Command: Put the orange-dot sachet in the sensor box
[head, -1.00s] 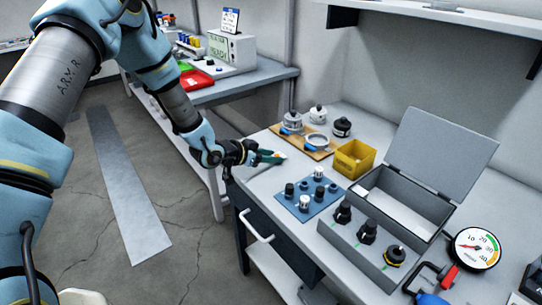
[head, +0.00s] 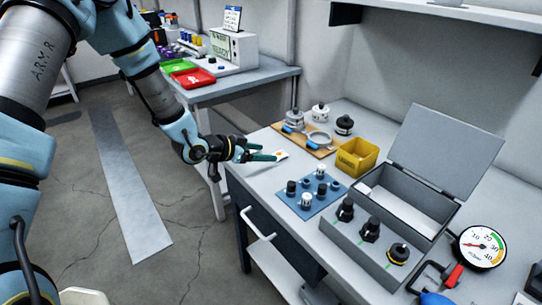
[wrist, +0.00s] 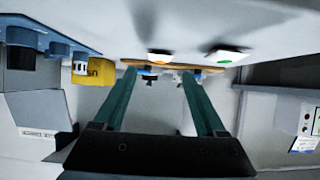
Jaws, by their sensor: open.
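The orange-dot sachet (head: 283,154) is a small white packet lying flat on the bench near its left edge. In the wrist view this sachet (wrist: 158,57) lies just beyond the fingertips, roughly between them. My gripper (head: 272,155) has green fingers spread apart and empty, beside the sachet at its left. In the wrist view my gripper (wrist: 158,74) is also open with nothing between the fingers. The sensor box (head: 443,226) appears to be the grey case with its lid raised, at the right; its pale inside shows.
A green-dot sachet (wrist: 231,57) lies near the orange one. A knob panel (head: 352,235) fronts the box.

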